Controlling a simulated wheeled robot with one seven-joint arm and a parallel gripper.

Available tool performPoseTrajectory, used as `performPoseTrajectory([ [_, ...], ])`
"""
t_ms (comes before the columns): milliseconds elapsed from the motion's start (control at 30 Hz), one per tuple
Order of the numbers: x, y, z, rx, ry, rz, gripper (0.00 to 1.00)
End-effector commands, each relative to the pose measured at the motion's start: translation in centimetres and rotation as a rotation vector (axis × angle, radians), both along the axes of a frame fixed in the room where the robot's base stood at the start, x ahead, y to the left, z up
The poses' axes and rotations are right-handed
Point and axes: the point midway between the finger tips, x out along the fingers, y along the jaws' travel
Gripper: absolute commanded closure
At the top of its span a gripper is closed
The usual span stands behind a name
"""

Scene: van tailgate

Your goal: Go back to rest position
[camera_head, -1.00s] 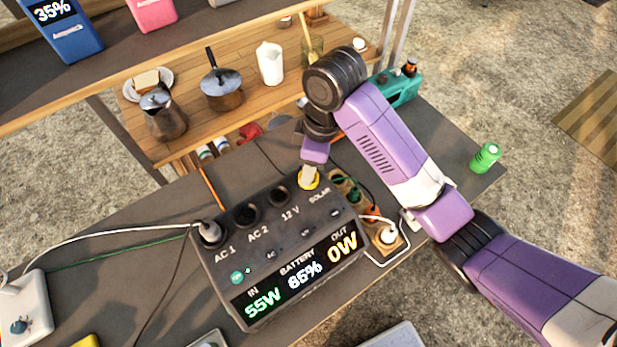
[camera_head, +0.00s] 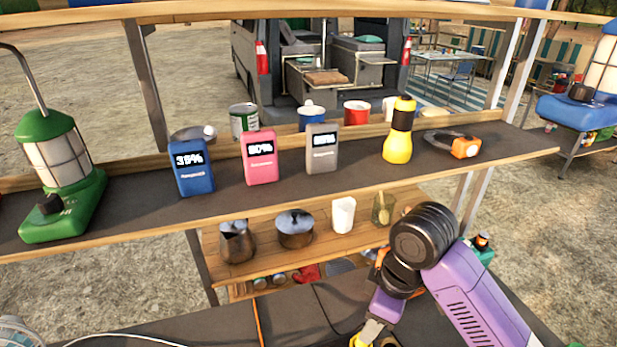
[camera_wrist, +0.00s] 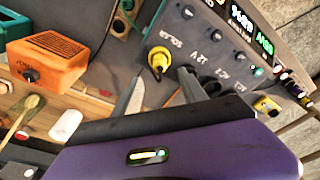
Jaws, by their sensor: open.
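My gripper (camera_head: 372,334) is at the bottom of the head view, below the shelves. In the wrist view its two grey fingers (camera_wrist: 161,92) are apart with nothing between their tips. A yellow round plug (camera_wrist: 160,61) sits at the SOLAR socket of the dark power station (camera_wrist: 206,48), just beyond the fingers and apart from them. The power station's lit display (camera_wrist: 250,28) shows at the top right of the wrist view. Its body is below the edge of the head view.
The upper shelf (camera_head: 275,206) holds a green lantern (camera_head: 62,170), blue (camera_head: 190,180), pink (camera_head: 259,170) and grey (camera_head: 322,160) battery packs, a yellow torch (camera_head: 398,140) and an orange headlamp (camera_head: 465,147). An orange box (camera_wrist: 47,61) lies left of the fingers.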

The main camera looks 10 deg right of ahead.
Motion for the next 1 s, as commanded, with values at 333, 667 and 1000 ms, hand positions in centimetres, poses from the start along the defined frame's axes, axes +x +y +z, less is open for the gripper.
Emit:
performPoseTrajectory([
  [333, 8.0, 3.6, 4.6, 0.218, -0.371, -0.136, 0.5],
  [667, 11.8, 8.2, 12.0, 0.7, -0.828, -0.42, 0.5],
  [1000, 6.8, 5.1, 12.9, 0.982, -1.128, -0.759, 0.5],
])
